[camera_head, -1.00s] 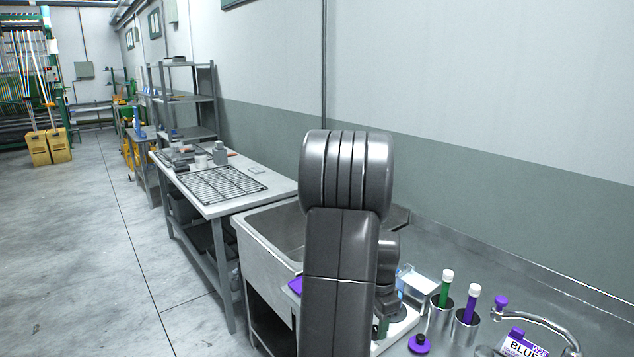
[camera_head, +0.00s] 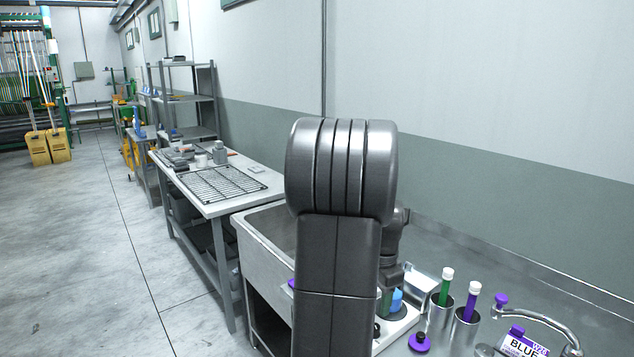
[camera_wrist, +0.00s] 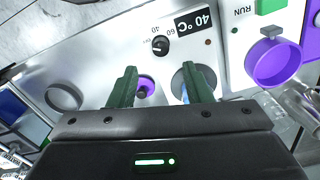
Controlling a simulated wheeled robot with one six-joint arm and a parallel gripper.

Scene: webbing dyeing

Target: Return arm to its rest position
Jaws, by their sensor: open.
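My gripper (camera_wrist: 160,72) has its two green fingers apart in the wrist view, with nothing seen held between them. It hangs over a white panel (camera_wrist: 112,50) marked 40 °C, which has a black dial (camera_wrist: 160,46) and round openings. A small purple round part (camera_wrist: 146,84) shows beyond and between the fingers. Something blue is partly hidden by the right finger. In the head view, my raised arm stands in front of the sink area and hides most of the gripper.
Right of my arm, metal cups hold a green tube (camera_head: 444,290) and a purple tube (camera_head: 470,303). A purple knob (camera_head: 419,342), a curved faucet (camera_head: 545,322) and a BLUE label (camera_head: 522,346) are close by. Left are a sink (camera_head: 262,240) and a rack-topped table (camera_head: 262,180).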

